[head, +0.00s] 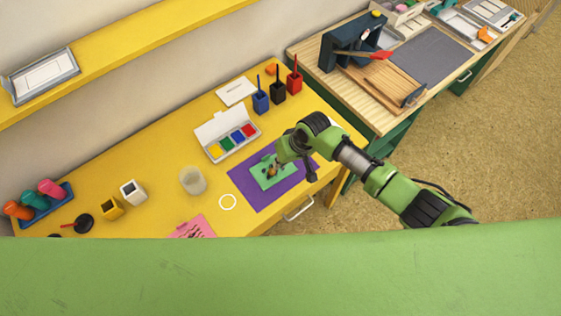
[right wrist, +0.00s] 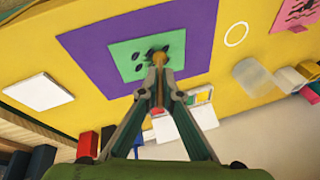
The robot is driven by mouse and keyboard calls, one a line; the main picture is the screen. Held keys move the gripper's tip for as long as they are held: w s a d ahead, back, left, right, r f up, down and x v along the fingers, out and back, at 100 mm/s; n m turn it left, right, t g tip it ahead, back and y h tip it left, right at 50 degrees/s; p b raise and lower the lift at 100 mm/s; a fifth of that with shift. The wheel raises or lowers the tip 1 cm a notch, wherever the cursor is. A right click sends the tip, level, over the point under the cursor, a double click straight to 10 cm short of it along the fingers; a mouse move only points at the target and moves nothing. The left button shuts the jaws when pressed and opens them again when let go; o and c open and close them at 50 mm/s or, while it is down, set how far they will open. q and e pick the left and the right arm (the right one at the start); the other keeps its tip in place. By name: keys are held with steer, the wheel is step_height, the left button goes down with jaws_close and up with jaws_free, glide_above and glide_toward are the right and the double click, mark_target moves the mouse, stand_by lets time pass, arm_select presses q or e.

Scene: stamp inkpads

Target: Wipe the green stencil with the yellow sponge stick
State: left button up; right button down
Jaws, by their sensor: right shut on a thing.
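The green stencil (head: 262,183) lies on a purple mat (head: 242,187) on the yellow table; it also shows in the right wrist view (right wrist: 123,58), with several dark spots. My right gripper (head: 277,163) is over the stencil, shut on the yellow sponge stick (head: 271,173). In the right wrist view the stick's yellowish end (right wrist: 157,60) shows beyond the fingertips (right wrist: 158,83), at a dark patch on the stencil. I cannot tell whether it touches. My left gripper is not in view.
An open paint box (head: 216,152) and blue, black and red holders (head: 261,102) stand behind the mat. A cloudy cup (head: 193,181), a white ring (head: 227,202) and a pink card (head: 194,228) lie to its left. Bare table shows around them.

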steer(key=shift+f, duration=0.3)
steer(key=shift+s+a, duration=0.1)
steer(key=shift+s+a, duration=0.3)
steer(key=shift+a, duration=0.15)
steer(key=shift+a, duration=0.1)
steer(key=shift+w+d, duration=0.1)
steer(key=shift+d, duration=0.15)
stand_by(0.6)
steer(key=shift+w+d, duration=0.1)
